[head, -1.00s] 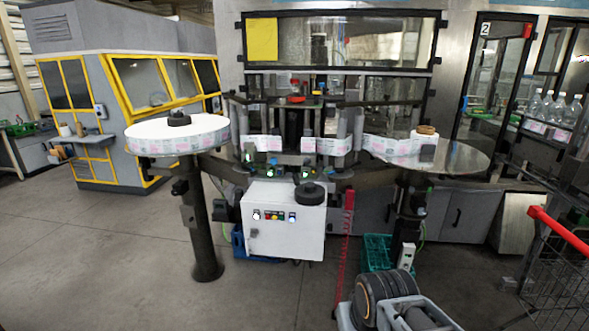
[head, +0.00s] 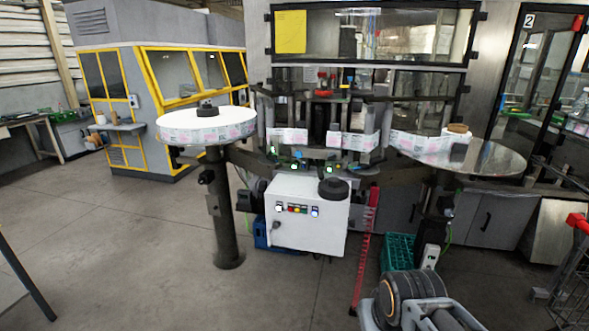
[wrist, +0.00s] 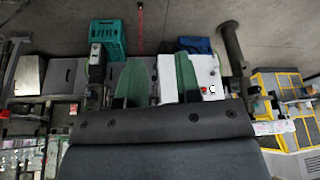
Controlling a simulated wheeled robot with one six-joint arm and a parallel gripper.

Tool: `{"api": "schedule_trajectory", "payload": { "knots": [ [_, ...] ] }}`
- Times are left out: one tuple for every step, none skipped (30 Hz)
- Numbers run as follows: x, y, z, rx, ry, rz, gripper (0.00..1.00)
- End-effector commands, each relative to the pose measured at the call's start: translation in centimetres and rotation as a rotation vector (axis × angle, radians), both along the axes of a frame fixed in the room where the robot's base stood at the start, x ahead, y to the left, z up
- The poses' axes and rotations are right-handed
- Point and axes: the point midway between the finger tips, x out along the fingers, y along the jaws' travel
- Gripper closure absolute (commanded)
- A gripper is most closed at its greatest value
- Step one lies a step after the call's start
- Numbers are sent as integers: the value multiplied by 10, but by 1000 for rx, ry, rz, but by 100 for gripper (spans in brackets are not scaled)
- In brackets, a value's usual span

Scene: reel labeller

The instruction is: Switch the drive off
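A white control box (head: 310,230) hangs at the front of the labeller, below its reel discs. A row of small buttons and lights (head: 297,209) runs along its upper front, with red, yellow and pale ones; single labels are too small to read. A small dark fitting (head: 275,228) sits at its left edge. The box also shows upside down in the wrist view (wrist: 203,75), with a red button and a white one visible and part hidden by a finger. My gripper (wrist: 160,72) has two green-grey fingers apart with nothing held between them. It is apart from the box.
A white-topped reel disc (head: 205,122) on a dark post (head: 226,225) stands left of the box, and a steel disc (head: 490,160) stands right. A red stand (head: 366,250) and a green crate (head: 399,252) are at the right. The floor in front is clear.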

Motion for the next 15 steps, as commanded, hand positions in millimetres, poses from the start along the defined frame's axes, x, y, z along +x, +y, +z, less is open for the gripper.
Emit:
{"api": "schedule_trajectory", "payload": {
  "knots": [
    [0, 0, 0, 0, 0, 0, 74],
    [0, 0, 0, 0, 0, 0, 77],
    [0, 0, 0, 0, 0, 0, 80],
    [0, 0, 0, 0, 0, 0, 83],
    [0, 0, 0, 0, 0, 0, 86],
    [0, 0, 0, 0, 0, 0, 90],
    [0, 0, 0, 0, 0, 0, 93],
    [0, 0, 0, 0, 0, 0, 96],
    [0, 0, 0, 0, 0, 0, 100],
    [0, 0, 0, 0, 0, 0, 100],
    [0, 0, 0, 0, 0, 0, 100],
    [0, 0, 0, 0, 0, 0, 100],
    [0, 0, 0, 0, 0, 0, 100],
    [0, 0, 0, 0, 0, 0, 100],
    [0, 0, 0, 0, 0, 0, 100]
  ]
}}
